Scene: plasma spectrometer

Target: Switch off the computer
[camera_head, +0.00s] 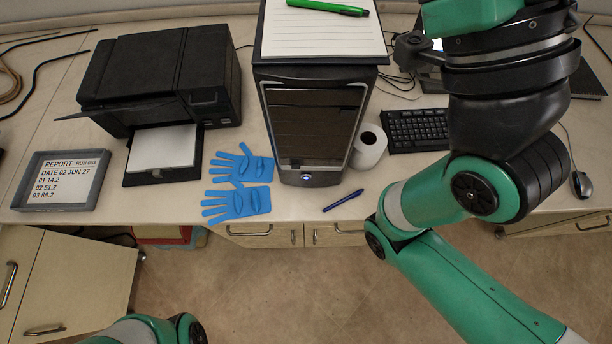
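The computer is a black tower (313,125) standing upright on the bench at the centre, its front facing me. A small round button (306,177) with a bluish-white glow sits low on its front. My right arm comes up from the lower right and crosses in front of the keyboard area to the top edge. I make out no fingertips of the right gripper. Only a bit of my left arm shows at the bottom edge, and the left gripper is out of the picture. Nothing of mine touches the tower.
A notepad (318,36) with a green pen (328,7) lies on the tower. Blue gloves (238,203), a blue pen (343,200) and a paper roll (369,146) lie near its base. A printer (160,75) stands left; a keyboard (418,130) and mouse (581,184) are right.

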